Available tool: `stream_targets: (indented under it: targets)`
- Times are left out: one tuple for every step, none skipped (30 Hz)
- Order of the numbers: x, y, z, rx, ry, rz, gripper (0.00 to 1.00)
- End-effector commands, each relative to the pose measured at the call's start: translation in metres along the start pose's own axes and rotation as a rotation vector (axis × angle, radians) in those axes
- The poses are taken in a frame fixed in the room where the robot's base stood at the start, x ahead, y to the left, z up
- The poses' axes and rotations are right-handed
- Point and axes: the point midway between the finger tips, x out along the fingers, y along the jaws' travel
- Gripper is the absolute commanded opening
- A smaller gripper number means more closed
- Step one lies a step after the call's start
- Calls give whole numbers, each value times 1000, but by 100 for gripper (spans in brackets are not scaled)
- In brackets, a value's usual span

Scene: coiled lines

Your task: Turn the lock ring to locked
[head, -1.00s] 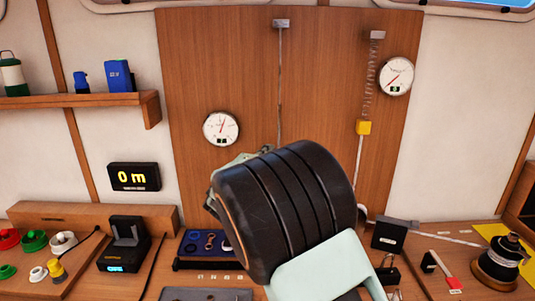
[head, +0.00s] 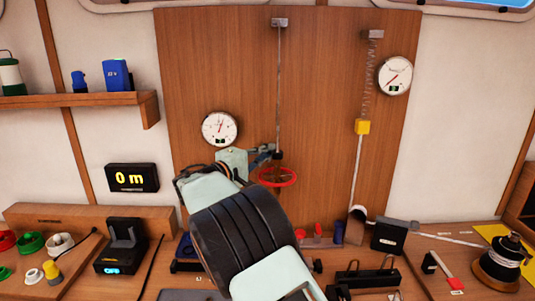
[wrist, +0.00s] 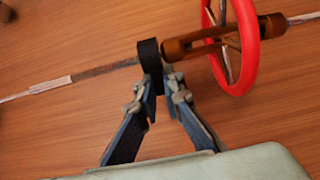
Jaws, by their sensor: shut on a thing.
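The black lock ring (wrist: 149,58) sits on a thin metal line, beside a bronze-coloured turnbuckle body (wrist: 190,45) with a red handwheel (wrist: 245,50) around it. My gripper (wrist: 156,88) is shut on the lower part of the ring in the wrist view, one finger on each side. In the head view my gripper (head: 270,152) reaches the line just above the red handwheel (head: 278,177). The ring is small and partly hidden by the fingers there. I cannot read any locked mark.
A wooden panel (head: 330,90) stands behind the line. A round gauge (head: 220,128) hangs to the left, another (head: 395,76) at the upper right. A second line with a spring and yellow block (head: 362,127) runs to the right. The bench below holds several items.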

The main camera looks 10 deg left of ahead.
Motion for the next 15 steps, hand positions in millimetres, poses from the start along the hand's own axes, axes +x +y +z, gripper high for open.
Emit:
stream_targets:
  targets:
    - [2, 3, -1, 2, -18, 5, 0]
    - [2, 4, -1, 3, -28, 5, 0]
    - [2, 4, -1, 3, -41, 6, 0]
    - [3, 3, 0, 1, -50, 5, 0]
    - [3, 4, 0, 2, -57, 5, 0]
    - [3, 3, 0, 2, -64, 4, 0]
    - [3, 3, 0, 2, -68, 4, 0]
    - [3, 3, 0, 2, -72, 3, 0]
    - [3, 3, 0, 1, -76, 2, 0]
    - [3, 2, 0, 1, -77, 2, 0]
    - [3, 2, 0, 1, -78, 2, 0]
    - [3, 2, 0, 1, -79, 2, 0]
    - [3, 2, 0, 1, -79, 2, 0]
    - [3, 2, 0, 1, -79, 2, 0]
    - [3, 2, 0, 1, -78, 2, 0]
